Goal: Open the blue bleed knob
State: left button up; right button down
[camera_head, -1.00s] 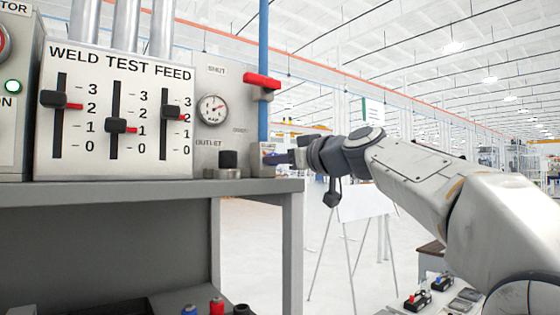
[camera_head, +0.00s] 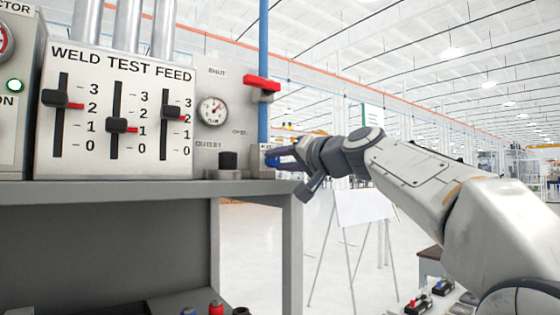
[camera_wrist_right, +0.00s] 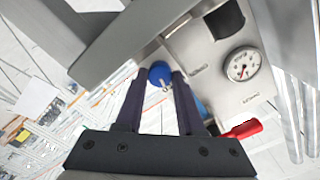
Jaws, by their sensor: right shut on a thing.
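The blue bleed knob (camera_wrist_right: 159,73) sits between the fingertips of my right gripper (camera_wrist_right: 159,80) in the right wrist view. In the head view the blue knob (camera_head: 271,161) shows small at the foot of the blue pipe, at the right end of the panel. My right gripper (camera_head: 278,158) reaches it from the right and is shut on it. The wrist is rolled, with a dark part hanging down at a slant. My left gripper is not in view.
A red lever (camera_head: 262,83) crosses the blue pipe (camera_head: 263,40) above the knob. The grey bench (camera_head: 150,190) lies below. A white easel board (camera_head: 362,206) stands behind the arm.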

jog(key=m, duration=0.6)
jog(key=shift+p, duration=0.35)
jog(key=shift+f, duration=0.1)
jog(key=c, duration=0.5)
grip_release()
jog(key=shift+d, duration=0.15)
jog(key=shift+s+d+b, duration=0.2)
jog(key=shift+s+b, duration=0.1)
jog(key=shift+s, duration=0.05)
jog(key=b+v, duration=0.4)
jog(key=v, duration=0.5)
jog(key=shift+s+d, duration=0.15)
jog(key=shift+s, duration=0.1)
